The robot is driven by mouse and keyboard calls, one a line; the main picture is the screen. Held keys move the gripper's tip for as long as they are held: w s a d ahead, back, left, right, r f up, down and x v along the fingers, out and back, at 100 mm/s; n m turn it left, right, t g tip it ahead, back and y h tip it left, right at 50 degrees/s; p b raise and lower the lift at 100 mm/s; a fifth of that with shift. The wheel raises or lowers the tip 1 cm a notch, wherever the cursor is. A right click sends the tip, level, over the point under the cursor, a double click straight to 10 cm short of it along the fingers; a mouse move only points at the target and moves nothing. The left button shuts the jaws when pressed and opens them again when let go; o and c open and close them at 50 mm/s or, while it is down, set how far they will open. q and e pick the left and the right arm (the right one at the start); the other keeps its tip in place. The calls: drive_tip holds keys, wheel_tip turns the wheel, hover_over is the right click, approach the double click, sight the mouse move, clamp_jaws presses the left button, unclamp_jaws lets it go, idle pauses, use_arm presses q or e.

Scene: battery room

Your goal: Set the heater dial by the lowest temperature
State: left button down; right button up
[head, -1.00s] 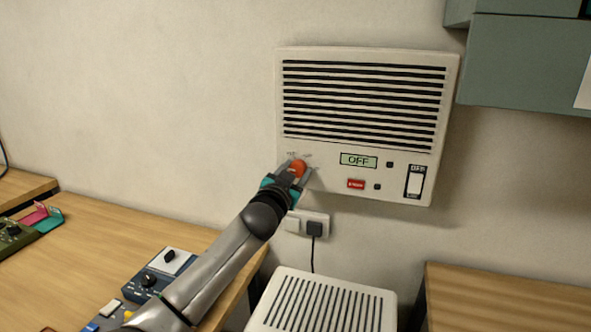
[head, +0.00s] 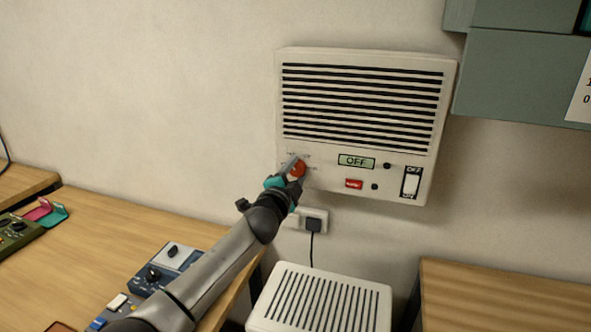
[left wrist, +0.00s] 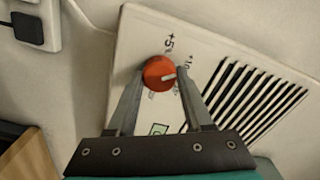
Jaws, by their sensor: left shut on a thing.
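The white wall heater (head: 362,58) has black slats, a display (head: 356,161) reading "OFF", and a rocker switch (head: 411,183) at its lower right. The round orange-red heater dial (head: 299,170) is at its lower left. My left gripper (head: 292,166) is shut on the dial, one finger on each side. In the left wrist view the dial (left wrist: 157,73) sits between the fingertips (left wrist: 160,76). Its white pointer mark points right, towards a partly hidden label starting "+1"; a "+5" label is above. Other dial labels are hidden or too small. My right gripper is not in view.
A plug in a wall socket (head: 314,224) is below the heater, above a white slatted box (head: 318,283). Wooden benches stand left (head: 110,255) and right (head: 500,300). A grey-green cabinet (head: 520,80) at upper right bears a partly visible paper (head: 582,95).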

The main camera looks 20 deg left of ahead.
use_arm(q)
drive_tip(key=shift+m, duration=0.6)
drive_tip(key=shift+c, duration=1.5)
unclamp_jaws()
drive_tip(key=shift+s, duration=0.15)
drive_tip(key=s, duration=1.5)
drive_tip(key=shift+a+p, duration=0.25)
drive_tip(key=shift+p, duration=0.2)
